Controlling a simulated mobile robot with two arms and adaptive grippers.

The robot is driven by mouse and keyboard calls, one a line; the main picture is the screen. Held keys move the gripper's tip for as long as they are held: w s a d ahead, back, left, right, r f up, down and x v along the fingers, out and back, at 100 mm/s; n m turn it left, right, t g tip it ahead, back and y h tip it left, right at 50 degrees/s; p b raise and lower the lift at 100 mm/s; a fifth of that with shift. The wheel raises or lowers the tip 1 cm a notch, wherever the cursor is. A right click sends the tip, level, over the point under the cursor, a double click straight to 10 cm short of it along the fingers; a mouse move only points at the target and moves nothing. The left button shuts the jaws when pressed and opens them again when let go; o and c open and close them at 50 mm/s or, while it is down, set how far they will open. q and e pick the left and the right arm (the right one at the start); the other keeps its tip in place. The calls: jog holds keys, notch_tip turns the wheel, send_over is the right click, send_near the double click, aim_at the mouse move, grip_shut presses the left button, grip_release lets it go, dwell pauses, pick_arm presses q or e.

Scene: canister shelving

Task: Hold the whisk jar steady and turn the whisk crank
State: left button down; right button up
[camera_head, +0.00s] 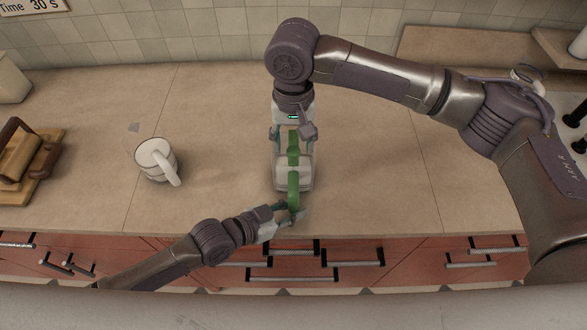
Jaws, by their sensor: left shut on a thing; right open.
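The whisk jar (305,178) is a clear jar with green parts, standing near the counter's front edge in the head view. A green handle (293,186) runs down its near side. My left gripper (286,213) comes in low from the left and is shut on the handle's lower part. My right gripper (292,131) reaches down over the far end of the jar and is open. It hides much of the jar's top, so I cannot clearly make out the crank or tell whether the fingers touch it.
A pale mug-like container (155,158) stands to the left on the counter (220,115). A wooden object with a roll (22,157) lies at the far left. Red drawers with bar handles (300,274) are below the front edge. The counter right of the jar is clear.

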aim_at(294, 150)
jog(key=shift+f, duration=1.65)
grip_shut()
